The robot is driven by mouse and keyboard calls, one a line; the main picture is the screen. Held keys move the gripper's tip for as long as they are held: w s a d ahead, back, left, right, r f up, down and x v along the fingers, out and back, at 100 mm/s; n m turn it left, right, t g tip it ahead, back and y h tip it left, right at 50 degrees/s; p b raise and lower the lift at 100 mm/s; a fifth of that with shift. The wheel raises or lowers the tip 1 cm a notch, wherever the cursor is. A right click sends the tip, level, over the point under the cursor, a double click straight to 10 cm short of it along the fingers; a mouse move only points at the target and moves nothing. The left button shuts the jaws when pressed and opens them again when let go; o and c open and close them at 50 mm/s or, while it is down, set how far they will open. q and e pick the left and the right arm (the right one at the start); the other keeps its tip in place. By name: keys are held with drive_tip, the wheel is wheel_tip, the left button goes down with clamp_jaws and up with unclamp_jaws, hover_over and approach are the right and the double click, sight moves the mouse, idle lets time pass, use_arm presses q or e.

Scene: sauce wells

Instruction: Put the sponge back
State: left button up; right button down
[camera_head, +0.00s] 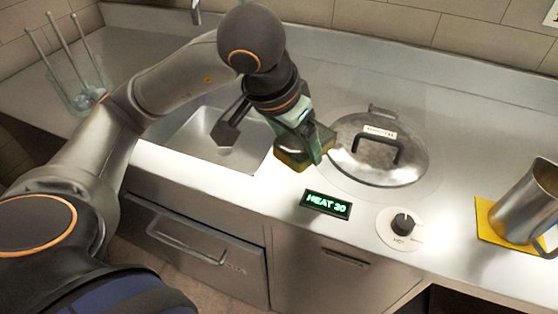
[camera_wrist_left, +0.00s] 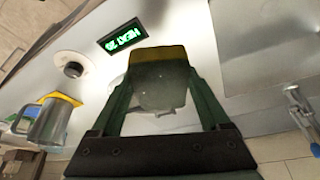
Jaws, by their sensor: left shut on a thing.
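The sponge (camera_head: 291,160) is a small block with a dark green side and a yellow side. My left gripper (camera_head: 306,148) is shut on it, above the counter between the sink (camera_head: 190,140) and the lidded pan (camera_head: 372,170). In the left wrist view the sponge (camera_wrist_left: 160,84) sits between the two green fingers (camera_wrist_left: 160,100), its yellow edge at the far side. It hides part of the pan there. Whether the sponge touches the counter I cannot tell. My right gripper is in neither view.
A lit display (camera_head: 326,204) reading HEAT 20 and a black knob (camera_head: 402,225) lie along the counter's front. A metal pitcher (camera_head: 528,207) stands on a yellow mat (camera_head: 490,228) at right. A glass with thin rods (camera_head: 80,85) stands at far left.

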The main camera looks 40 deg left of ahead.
use_arm(q)
hover_over(283, 168)
drive_tip(key=s, duration=0.2)
drive_tip(key=f, duration=0.2)
drive_tip(key=f+b, duration=0.1)
drive_tip(key=f, duration=0.2)
drive_tip(key=shift+w+d+f, duration=0.2)
drive_tip(key=shift+w+a+f, duration=0.1)
drive_tip(key=shift+a+f, duration=0.05)
drive_tip(key=shift+f, duration=0.8)
drive_tip(key=shift+a+f, duration=0.1)
drive_tip(key=shift+f, duration=0.8)
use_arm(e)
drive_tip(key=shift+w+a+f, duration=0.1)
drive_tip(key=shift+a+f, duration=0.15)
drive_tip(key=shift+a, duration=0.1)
use_arm(q)
drive_tip(key=shift+f+b, duration=0.25)
drive_tip(key=shift+b, duration=0.05)
drive_tip(key=o, duration=1)
drive_tip(key=shift+r, duration=0.1)
drive_tip(key=shift+o, duration=0.2)
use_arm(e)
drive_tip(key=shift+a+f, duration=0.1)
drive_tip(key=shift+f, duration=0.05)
